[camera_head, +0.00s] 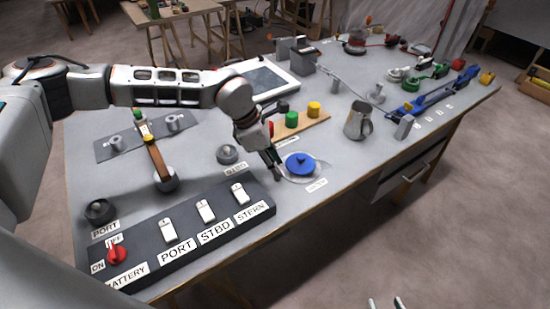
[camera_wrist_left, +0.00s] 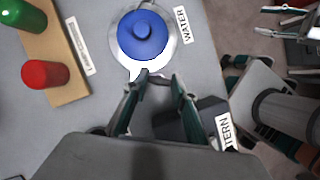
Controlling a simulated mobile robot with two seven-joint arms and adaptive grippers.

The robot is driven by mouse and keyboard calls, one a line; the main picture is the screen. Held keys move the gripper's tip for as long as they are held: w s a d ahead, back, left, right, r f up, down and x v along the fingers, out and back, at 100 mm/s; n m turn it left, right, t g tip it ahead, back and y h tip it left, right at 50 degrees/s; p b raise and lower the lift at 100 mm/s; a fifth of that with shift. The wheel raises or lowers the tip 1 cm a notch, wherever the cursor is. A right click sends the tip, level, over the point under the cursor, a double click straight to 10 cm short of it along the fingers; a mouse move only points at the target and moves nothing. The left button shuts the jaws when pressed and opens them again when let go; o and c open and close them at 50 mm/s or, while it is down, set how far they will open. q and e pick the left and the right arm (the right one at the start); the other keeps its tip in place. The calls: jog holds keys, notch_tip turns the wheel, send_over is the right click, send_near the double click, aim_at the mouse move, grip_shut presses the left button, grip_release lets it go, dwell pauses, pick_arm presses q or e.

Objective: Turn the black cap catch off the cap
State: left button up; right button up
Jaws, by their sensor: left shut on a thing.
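The blue round cap (camera_head: 300,164) with a raised knob sits on a pale round plate on the bench, beside the WATER label. It also shows at the top of the left wrist view (camera_wrist_left: 143,35). My left gripper (camera_head: 274,170) points down at the near left side of the cap. In the wrist view its fingers (camera_wrist_left: 158,82) are at the cap's near edge. A small dark piece, seemingly the black cap catch (camera_wrist_left: 141,75), is at the left fingertip; most of it is hidden. My right gripper (camera_head: 386,303) barely enters at the bottom, its tips apart and empty, off the bench.
A switch panel (camera_head: 184,243) with a red battery knob lies in front of the left gripper. A wooden board (camera_head: 300,128) with red, green and yellow buttons is behind the cap. A metal jug (camera_head: 357,121) stands to the right. Bench space right of the cap is clear.

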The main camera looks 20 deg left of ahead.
pick_arm(q)
jog(key=shift+s+n+t, duration=0.1)
jog(key=shift+n+t, duration=0.2)
jog(key=shift+n, duration=0.6)
jog(key=shift+f+n+y, duration=0.1)
jog(key=shift+n+y, duration=0.3)
jog(key=shift+n, duration=0.4)
jog(key=shift+d+n+t+y+b, duration=0.1)
jog(key=shift+n+t+y+b, duration=0.35)
jog(key=shift+n, duration=0.75)
pick_arm(e)
jog(key=shift+f, duration=0.4)
jog(key=shift+r, duration=0.2)
pick_arm(q)
jog(key=o, duration=1.1)
